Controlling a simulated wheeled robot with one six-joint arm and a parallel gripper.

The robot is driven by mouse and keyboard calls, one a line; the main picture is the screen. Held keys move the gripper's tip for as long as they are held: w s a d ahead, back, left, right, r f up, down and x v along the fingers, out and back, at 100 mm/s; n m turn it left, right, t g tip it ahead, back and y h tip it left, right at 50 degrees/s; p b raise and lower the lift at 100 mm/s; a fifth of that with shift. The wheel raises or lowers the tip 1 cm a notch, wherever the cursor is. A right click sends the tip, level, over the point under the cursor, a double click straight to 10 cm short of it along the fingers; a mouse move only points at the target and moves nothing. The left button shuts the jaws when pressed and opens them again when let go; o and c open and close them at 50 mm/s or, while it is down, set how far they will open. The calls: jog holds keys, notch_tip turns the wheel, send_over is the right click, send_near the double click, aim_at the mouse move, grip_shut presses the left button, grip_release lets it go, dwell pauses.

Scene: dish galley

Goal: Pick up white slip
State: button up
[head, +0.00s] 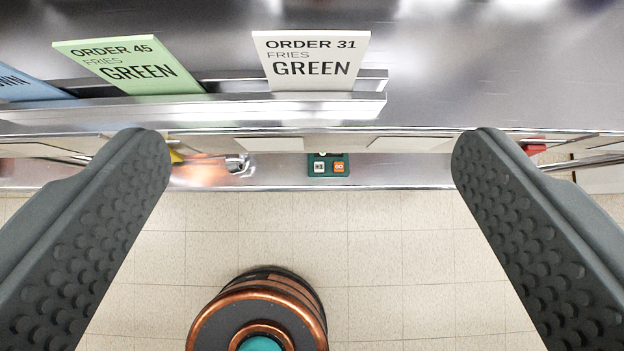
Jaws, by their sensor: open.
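The white slip (312,62) reads "ORDER 31 FRIES GREEN". It stands in the slot of a metal ticket rail (230,108) at the top of the head view, near the rail's right end. My gripper (312,150) is open and empty, its two dark dimpled fingers wide apart at left and right. The slip lies beyond the fingertips, between them sideways in the picture, and nothing touches it.
A green slip (128,64) reading "ORDER 45 FRIES GREEN" and a partly cut-off blue slip (28,86) stand left in the rail. A small green panel with two buttons (328,165) sits below. A round copper-rimmed object (262,310) is over the tiled floor (400,270).

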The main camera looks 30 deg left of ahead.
aim_at(310, 57)
jog(key=x, duration=1.5)
jog(key=shift+w, duration=0.1)
jog(key=c, duration=1)
